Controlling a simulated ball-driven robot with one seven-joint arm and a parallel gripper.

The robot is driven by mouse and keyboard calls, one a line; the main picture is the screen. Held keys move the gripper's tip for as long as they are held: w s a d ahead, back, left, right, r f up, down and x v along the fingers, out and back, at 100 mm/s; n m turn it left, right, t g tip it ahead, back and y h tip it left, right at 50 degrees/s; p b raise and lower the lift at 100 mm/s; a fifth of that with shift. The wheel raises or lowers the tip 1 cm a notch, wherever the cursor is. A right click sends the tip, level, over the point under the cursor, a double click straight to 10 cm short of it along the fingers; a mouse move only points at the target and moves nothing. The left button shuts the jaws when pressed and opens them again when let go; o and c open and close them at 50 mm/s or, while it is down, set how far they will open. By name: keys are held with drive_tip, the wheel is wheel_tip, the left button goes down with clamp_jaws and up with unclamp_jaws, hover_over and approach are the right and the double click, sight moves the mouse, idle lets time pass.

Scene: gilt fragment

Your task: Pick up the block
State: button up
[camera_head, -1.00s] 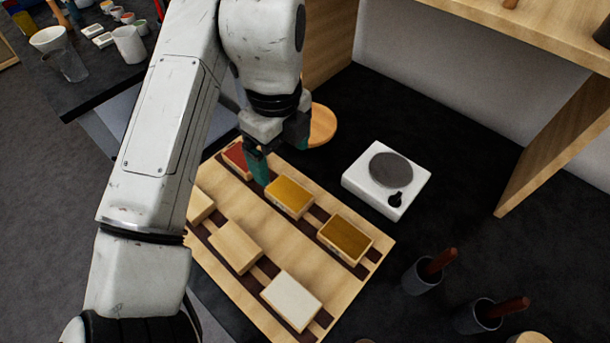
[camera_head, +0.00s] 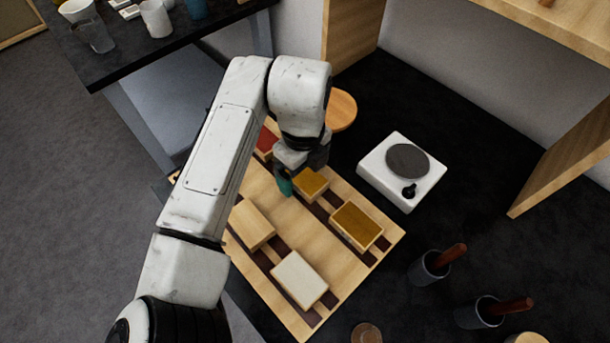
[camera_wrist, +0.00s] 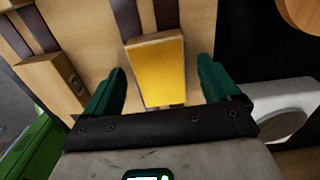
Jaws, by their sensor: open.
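Several blocks lie on a wooden board (camera_head: 308,238) with dark strips. A yellow-topped block (camera_head: 310,184) is right by my gripper (camera_head: 300,180), which partly covers it in the head view. In the wrist view the yellow block (camera_wrist: 157,70) lies between the two green fingers of my open gripper (camera_wrist: 160,88), with a gap on each side. A darker ochre block (camera_head: 356,226), a white-topped block (camera_head: 299,279), a plain wooden block (camera_head: 251,224) and a red-topped block (camera_head: 266,142) are also on the board. Which block the task means cannot be told.
A white device with a round grey plate (camera_head: 402,171) stands right of the board. A round wooden disc (camera_head: 341,109) is behind my gripper. Dark cups with brown handles (camera_head: 432,266) are at the lower right. A wooden shelf (camera_head: 560,160) rises at the right.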

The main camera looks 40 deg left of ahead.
drive_tip(key=c, duration=1.2)
drive_tip(key=shift+o, duration=0.2)
drive_tip(key=shift+r, duration=0.15)
drive_tip(key=shift+r, duration=0.7)
drive_tip(key=s+d+r, duration=0.4)
drive_tip(key=s+r, duration=0.7)
drive_tip(key=s, duration=0.2)
drive_tip(key=shift+s+r+b, duration=0.2)
drive_tip(key=shift+b, duration=0.1)
